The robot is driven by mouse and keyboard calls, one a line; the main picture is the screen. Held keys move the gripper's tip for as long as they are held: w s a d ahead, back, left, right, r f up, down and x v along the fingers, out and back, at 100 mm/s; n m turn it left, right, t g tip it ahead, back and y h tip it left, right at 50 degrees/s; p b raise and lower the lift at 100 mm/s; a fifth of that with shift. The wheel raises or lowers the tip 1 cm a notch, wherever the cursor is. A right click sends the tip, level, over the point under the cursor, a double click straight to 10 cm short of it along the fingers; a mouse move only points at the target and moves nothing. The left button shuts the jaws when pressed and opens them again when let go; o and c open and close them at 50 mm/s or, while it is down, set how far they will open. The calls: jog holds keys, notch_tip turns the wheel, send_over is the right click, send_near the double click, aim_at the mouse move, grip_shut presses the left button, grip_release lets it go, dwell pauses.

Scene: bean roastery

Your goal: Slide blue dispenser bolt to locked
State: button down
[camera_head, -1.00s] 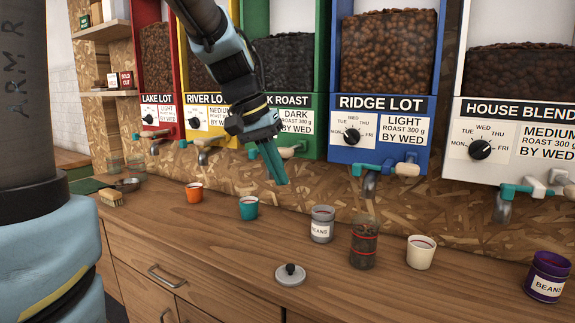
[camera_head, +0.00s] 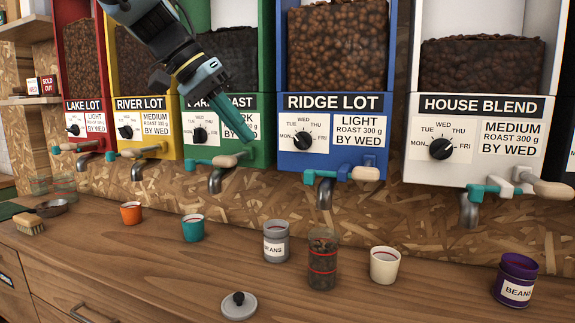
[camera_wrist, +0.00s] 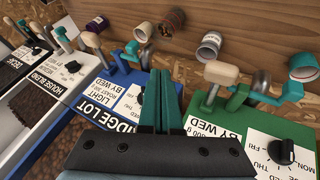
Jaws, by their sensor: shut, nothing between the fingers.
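The blue dispenser, labelled RIDGE LOT (camera_head: 333,102), is right of the middle in the head view. Its bolt has a teal end (camera_head: 319,177) at left, a blue bracket (camera_head: 343,173) and a pale wooden handle (camera_head: 366,173) at right, above the metal spout (camera_head: 325,194). In the wrist view the blue dispenser (camera_wrist: 112,88) lies left of the fingers, with its bolt handle (camera_wrist: 143,33) near the top. My gripper (camera_head: 250,136) is shut and empty, in front of the green dispenser's label, left of the blue dispenser and apart from its bolt. It also shows in the wrist view (camera_wrist: 158,78).
Green (camera_head: 260,103) and white (camera_head: 480,106) dispensers flank the blue one, with similar bolts. On the counter (camera_head: 150,262) below stand a grey tin (camera_head: 276,240), a bean jar (camera_head: 322,260), a cream cup (camera_head: 384,266) and a purple tin (camera_head: 515,281). A lid (camera_head: 239,306) lies in front.

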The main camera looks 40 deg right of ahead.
aim_at(313, 172)
jog(key=s+d+f+p, duration=0.3)
jog(key=s+d+f, duration=0.2)
jog(key=d+f, duration=0.2)
dwell(0.3)
jog(key=shift+s+d, duration=0.1)
jog(key=shift+s, duration=0.05)
jog(key=shift+s+d, duration=0.5)
jog(key=shift+s, duration=0.3)
jog(key=shift+s+d, duration=0.5)
jog(key=shift+s, duration=0.3)
jog(key=shift+w, duration=0.1)
